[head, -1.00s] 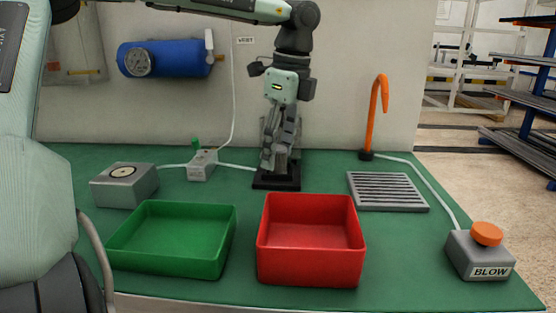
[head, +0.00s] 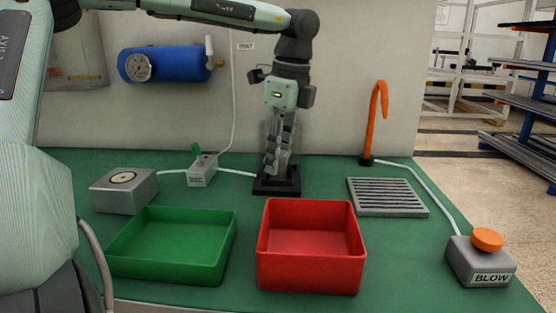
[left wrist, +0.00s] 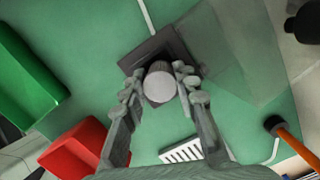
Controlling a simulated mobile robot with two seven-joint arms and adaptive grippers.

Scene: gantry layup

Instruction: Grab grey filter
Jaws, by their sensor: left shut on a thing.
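The grey filter (left wrist: 160,84) is a short round cylinder with a pale flat top, seen in the left wrist view between the fingers of my left gripper (left wrist: 157,88). It is upright at a dark square base plate (left wrist: 135,62). In the head view my left gripper (head: 277,165) points down over the same black base (head: 277,187), and its fingers mostly hide the filter. The left gripper is shut on the filter. I cannot tell whether the filter still touches the base. My right gripper is not in view.
A green tray (head: 172,275) and a red bin (head: 310,275) stand at the front. A grey grate (head: 388,212), an orange hooked pipe (head: 372,125) and a BLOW button box (head: 480,262) are at the right. A grey box (head: 124,196) and a small valve (head: 202,170) are at the left.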

